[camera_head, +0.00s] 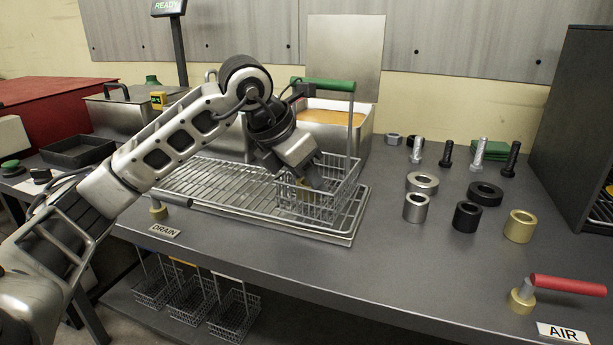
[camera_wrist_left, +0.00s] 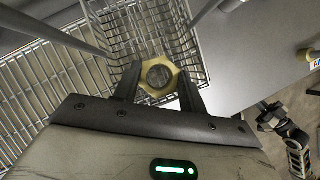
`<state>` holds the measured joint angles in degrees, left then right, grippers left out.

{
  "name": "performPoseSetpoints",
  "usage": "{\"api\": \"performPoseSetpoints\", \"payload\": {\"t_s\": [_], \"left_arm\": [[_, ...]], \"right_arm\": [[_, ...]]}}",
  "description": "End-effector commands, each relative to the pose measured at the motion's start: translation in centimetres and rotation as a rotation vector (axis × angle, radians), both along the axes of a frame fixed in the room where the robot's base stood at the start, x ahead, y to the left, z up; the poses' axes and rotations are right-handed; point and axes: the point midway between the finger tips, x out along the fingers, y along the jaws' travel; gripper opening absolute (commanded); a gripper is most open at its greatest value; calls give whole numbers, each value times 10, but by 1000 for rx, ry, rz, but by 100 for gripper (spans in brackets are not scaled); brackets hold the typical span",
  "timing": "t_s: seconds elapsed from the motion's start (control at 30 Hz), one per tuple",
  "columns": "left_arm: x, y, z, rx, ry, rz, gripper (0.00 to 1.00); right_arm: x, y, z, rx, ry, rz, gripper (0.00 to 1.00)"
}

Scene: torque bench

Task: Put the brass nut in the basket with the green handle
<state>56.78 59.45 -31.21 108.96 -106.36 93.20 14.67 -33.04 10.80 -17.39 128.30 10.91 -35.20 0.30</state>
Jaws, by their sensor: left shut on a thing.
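The wire basket (camera_head: 345,186) with the green handle (camera_head: 323,84) stands on the drain rack, and its mesh also shows in the left wrist view (camera_wrist_left: 186,45). My left gripper (camera_head: 306,184) points down into the basket. In the left wrist view my left gripper (camera_wrist_left: 158,86) is shut on the brass nut (camera_wrist_left: 172,67), a hex ring held between the fingertips over the basket mesh. Whether the nut touches the basket floor is hard to tell. Part of my right arm shows at the lower right of the wrist view, small and dark.
The drain rack (camera_head: 205,178) lies under the basket. A steel tank (camera_head: 350,130) with orange contents stands behind. Several rings and bolts stand to the right, including a brass sleeve (camera_head: 520,226). A red-handled valve (camera_head: 566,285) is at the front right. More baskets (camera_head: 232,315) stand below the bench.

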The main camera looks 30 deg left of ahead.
Motion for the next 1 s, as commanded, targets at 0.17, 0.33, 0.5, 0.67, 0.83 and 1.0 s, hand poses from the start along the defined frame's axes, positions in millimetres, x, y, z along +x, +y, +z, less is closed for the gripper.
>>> {"api": "performPoseSetpoints", "payload": {"t_s": [0.17, 0.33, 0.5, 0.67, 0.83, 1.0], "left_arm": [[-1, 0, -7, 5, 14, -3, 50], [-2, -1, -9, 5, 19, -5, 50], [-2, -1, -4, 6, 21, -6, 50], [-8, 2, 19, 6, 15, -4, 50], [-25, 9, 56, 5, 9, -3, 50], [-42, 16, 87, 3, 7, -1, 50]], "right_arm": [[2, 1, 8, 8, -22, 0, 0], [2, 1, 7, 7, -20, 1, 0], [1, 1, 9, 3, -13, 3, 0], [-3, -1, 0, -20, 39, 6, 0], [-2, -6, -4, -34, 75, -3, 0], [-1, -7, -5, -43, 104, -8, 0]]}}
